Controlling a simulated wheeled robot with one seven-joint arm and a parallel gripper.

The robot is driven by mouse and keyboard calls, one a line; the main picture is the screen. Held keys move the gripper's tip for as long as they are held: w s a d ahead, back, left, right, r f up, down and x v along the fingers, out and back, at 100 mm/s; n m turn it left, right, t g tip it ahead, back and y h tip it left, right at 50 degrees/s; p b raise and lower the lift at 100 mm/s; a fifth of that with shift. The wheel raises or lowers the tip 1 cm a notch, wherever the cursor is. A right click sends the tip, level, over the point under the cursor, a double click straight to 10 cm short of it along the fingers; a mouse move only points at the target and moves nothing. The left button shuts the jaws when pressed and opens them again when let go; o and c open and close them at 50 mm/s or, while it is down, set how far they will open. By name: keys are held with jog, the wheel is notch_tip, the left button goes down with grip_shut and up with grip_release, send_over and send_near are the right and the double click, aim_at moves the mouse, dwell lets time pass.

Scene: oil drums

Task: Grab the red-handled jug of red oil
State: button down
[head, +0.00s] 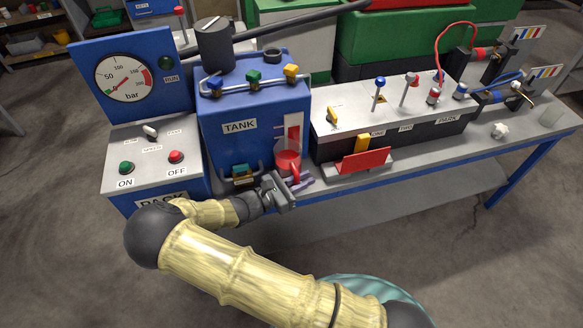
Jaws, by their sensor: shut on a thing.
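The jug of red oil (286,163) stands at the front right of the blue tank (238,148), below a red and white level strip. It looks clear with red contents, and its red handle (295,173) faces my arm. My gripper (299,184) reaches in from the front left, low against the jug's near side. It is shut on the jug, apparently at the handle. The fingertips and the lower part of the jug are partly hidden by the gripper body.
The pressure gauge panel (132,82) and a grey box with ON and OFF buttons stand left of the tank. A grey-topped unit with levers (400,104) and a red plate (364,161) stand to the right. The bench (450,172) has bare surface at right.

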jog(key=shift+r, duration=0.2)
jog(key=shift+w+r, duration=0.1)
jog(key=shift+r, duration=0.4)
notch_tip(320, 180, up, 26)
jog(key=p, duration=0.2)
jog(key=shift+r+p, duration=0.25)
jog(key=shift+p, duration=0.15)
dwell(1.1)
jog(key=shift+r, duration=0.1)
dwell(0.7)
